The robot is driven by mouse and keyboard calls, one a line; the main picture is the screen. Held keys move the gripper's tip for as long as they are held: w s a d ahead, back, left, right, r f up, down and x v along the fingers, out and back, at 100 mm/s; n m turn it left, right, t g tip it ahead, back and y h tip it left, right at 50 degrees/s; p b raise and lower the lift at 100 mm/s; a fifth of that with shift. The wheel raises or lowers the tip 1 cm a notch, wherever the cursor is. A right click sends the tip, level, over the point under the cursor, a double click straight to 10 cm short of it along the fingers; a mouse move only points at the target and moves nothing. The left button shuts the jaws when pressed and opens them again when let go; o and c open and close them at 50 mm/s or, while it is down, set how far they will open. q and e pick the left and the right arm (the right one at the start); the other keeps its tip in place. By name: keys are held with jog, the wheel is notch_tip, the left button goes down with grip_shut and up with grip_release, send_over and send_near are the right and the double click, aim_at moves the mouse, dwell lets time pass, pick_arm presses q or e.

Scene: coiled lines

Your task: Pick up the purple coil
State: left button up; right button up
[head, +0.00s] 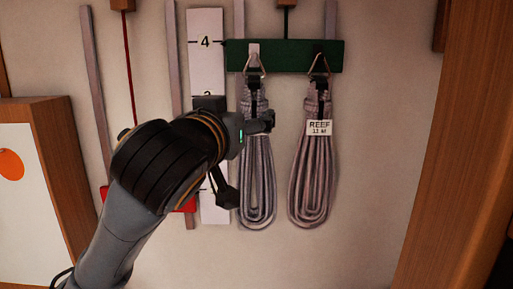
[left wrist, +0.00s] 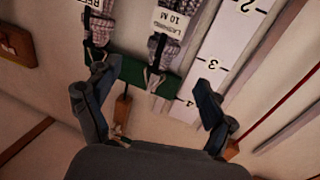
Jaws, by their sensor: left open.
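Two pale greyish-purple coils hang side by side on hooks from a green rail (head: 300,66). The left coil (head: 257,200) looks greyer; in the left wrist view its tag (left wrist: 168,20) reads "LASHING 10 M". The right coil (head: 312,185) looks slightly more mauve, with a "REEF" tag (head: 319,128). I cannot tell for certain which is called purple. My left gripper (head: 248,158) is open in front of the left coil, hiding part of its upper body. In the left wrist view my fingers (left wrist: 152,78) are apart, with the left coil's hook between them in the picture. My right gripper is not in view.
A white numbered board (head: 206,22) stands on the wall just left of the left coil, beside grey strips and a red cord (head: 128,60). A wooden cabinet (head: 60,170) is at left and a wooden post (head: 450,150) at right. Wall right of the coils is bare.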

aim_at(251, 107)
pick_arm(q)
jog(key=p+x, duration=0.2)
jog(key=x, duration=0.5)
jog(key=shift+w+f+p, duration=0.1)
jog(key=shift+w+p, duration=0.2)
jog(key=shift+p, duration=0.05)
jog(key=shift+w+p, duration=0.3)
jog(key=shift+p, duration=0.1)
jog(key=p+x, duration=0.1)
jog(key=x, duration=0.1)
jog(key=p+x, duration=0.1)
jog(key=shift+w+a+r+p, duration=0.2)
jog(key=shift+r+p, duration=0.05)
jog(key=shift+p, duration=0.1)
jog(key=shift+w+d+f, duration=0.2)
jog(key=shift+w, duration=0.35)
jog(key=shift+s, duration=0.1)
jog(key=c, duration=0.3)
jog(key=shift+r, duration=0.1)
grip_shut()
